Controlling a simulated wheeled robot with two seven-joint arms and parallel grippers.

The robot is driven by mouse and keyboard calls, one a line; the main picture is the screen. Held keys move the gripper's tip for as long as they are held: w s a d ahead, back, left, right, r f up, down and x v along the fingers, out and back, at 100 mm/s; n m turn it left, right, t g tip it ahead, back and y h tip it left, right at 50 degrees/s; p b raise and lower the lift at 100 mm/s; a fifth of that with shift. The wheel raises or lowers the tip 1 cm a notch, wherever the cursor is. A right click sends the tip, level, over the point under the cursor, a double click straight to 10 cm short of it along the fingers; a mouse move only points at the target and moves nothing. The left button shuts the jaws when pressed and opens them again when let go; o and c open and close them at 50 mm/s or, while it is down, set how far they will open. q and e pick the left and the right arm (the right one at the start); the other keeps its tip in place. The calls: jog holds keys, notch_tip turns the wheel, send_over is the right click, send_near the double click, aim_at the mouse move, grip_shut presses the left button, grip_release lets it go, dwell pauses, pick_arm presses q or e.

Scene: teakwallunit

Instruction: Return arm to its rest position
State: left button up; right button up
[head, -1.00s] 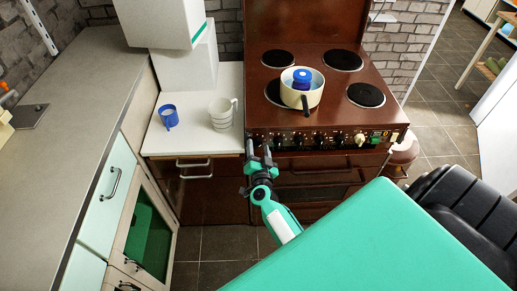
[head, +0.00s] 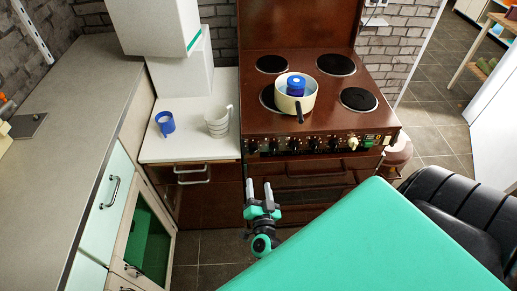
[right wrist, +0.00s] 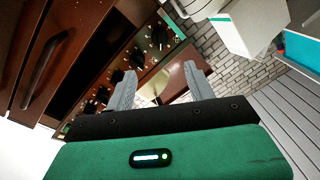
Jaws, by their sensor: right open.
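My right gripper (head: 259,190) is in front of the brown stove, low near its oven front, with its fingers pointing up in the head view. Its two grey fingers are apart with nothing between them, as the right wrist view (right wrist: 160,85) also shows. My left gripper is not in view. A green surface (head: 370,245), which seems to be part of my own body, hides part of the right arm.
The brown stove (head: 345,120) carries a cream pot (head: 306,104) with a blue object (head: 296,84) in it. A blue mug (head: 166,125) and a white jug (head: 217,122) stand on the white counter (head: 190,148). A black seat (head: 462,215) is at right.

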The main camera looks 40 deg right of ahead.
dwell(0.4)
jog(key=s+a+f+n+g+y, duration=0.1)
jog(key=s+a+f+n+y, duration=0.2)
jog(key=f, duration=0.5)
jog(key=s+a+f+n+g+y, duration=0.2)
jog(key=a+f+n+y, duration=0.1)
jog(key=f, duration=0.6)
jog(key=s+a+f+n+g+y, duration=0.1)
jog(key=s+a+f+n+y, duration=0.2)
jog(key=f, duration=0.5)
jog(key=s+f+n+g+y, duration=0.1)
jog(key=s+f+n+g, duration=0.35)
jog(key=s+f, duration=0.9)
jog(key=s+d+f+g, duration=0.2)
jog(key=s+f+g, duration=0.1)
jog(key=s, duration=0.5)
jog(key=s+d+f+n+g+h, duration=0.1)
jog(key=s+d+f+g, duration=0.2)
jog(key=s, duration=0.5)
jog(key=shift+s+d+f+g, duration=0.15)
jog(key=shift+s+d+g, duration=0.15)
jog(key=shift+s+g, duration=0.1)
